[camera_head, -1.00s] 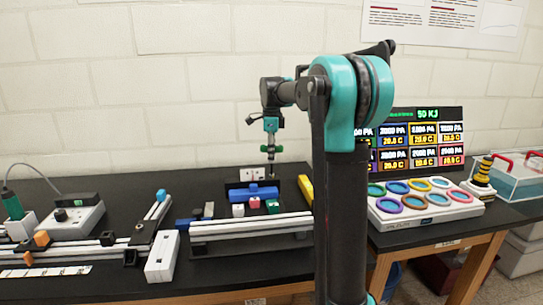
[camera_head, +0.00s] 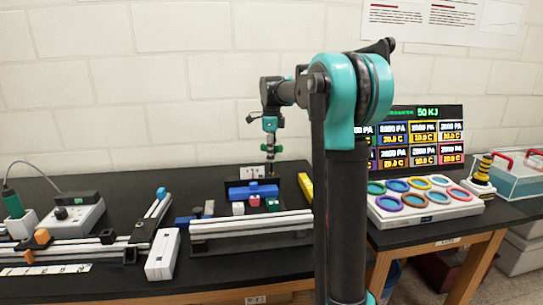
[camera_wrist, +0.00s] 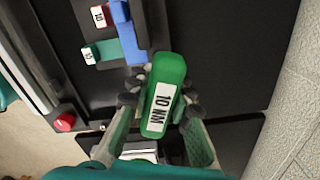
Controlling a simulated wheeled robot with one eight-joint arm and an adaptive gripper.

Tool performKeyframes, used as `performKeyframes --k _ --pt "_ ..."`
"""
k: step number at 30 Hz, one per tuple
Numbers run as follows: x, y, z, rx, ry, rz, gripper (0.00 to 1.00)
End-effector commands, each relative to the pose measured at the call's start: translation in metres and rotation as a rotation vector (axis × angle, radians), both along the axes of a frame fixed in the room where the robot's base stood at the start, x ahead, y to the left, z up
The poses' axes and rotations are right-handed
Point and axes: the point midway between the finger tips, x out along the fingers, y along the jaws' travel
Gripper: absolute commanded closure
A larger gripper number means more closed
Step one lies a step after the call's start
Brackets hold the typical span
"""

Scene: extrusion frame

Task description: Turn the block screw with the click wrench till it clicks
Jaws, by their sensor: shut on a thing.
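My gripper (camera_wrist: 155,100) is shut on a green click wrench (camera_wrist: 164,90) with a white "10 NM" label. The label faces the wrist camera. In the head view my gripper (camera_head: 269,148) points down above the back of the black bench, near a blue block (camera_head: 253,191). The wrench is small there, and its lower end is hard to make out. The blue block (camera_wrist: 131,40) lies just beyond the wrench in the wrist view. I cannot make out the block screw, or whether the wrench touches anything.
White, red and green labelled pieces (camera_head: 254,201) stand before the blue block. A pale rail (camera_head: 250,226) runs in front, and a yellow piece (camera_head: 306,187) lies to the right. A display (camera_head: 436,135) and a panel of coloured rings (camera_head: 425,203) stand farther right.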

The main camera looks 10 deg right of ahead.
Motion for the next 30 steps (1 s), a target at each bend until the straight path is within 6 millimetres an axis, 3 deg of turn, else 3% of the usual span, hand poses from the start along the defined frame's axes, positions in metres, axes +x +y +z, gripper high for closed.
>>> performKeyframes --k 6,30 --pt "0.0000 0.0000 -0.0004 0.000 0.000 -0.118 1.00" --pt "0.0001 -0.0001 -0.0006 0.000 0.000 -0.292 1.00"
